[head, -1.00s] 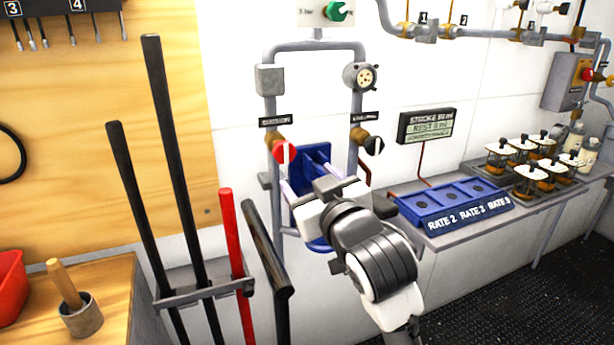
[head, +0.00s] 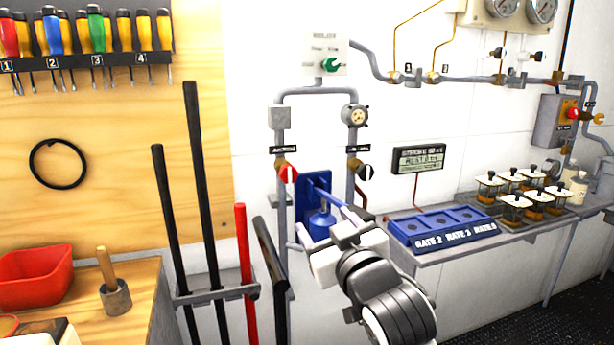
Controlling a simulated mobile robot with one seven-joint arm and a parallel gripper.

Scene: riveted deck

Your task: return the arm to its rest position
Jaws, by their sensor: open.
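My gripper (head: 309,219) is in the middle of the head view, at the end of my white and grey arm. Behind the fingers is a blue wall bracket (head: 314,184) with a blue rounded part (head: 322,226). The gripper hides part of it, and I cannot tell whether a finger touches it.
Grey pipes with a red-handled valve (head: 287,171) and a black-handled valve (head: 365,171) surround the bracket. Long black bars and a red bar (head: 244,255) stand left in a rack. Right is a shelf with a blue rate tray (head: 440,232) and several capped jars (head: 516,203).

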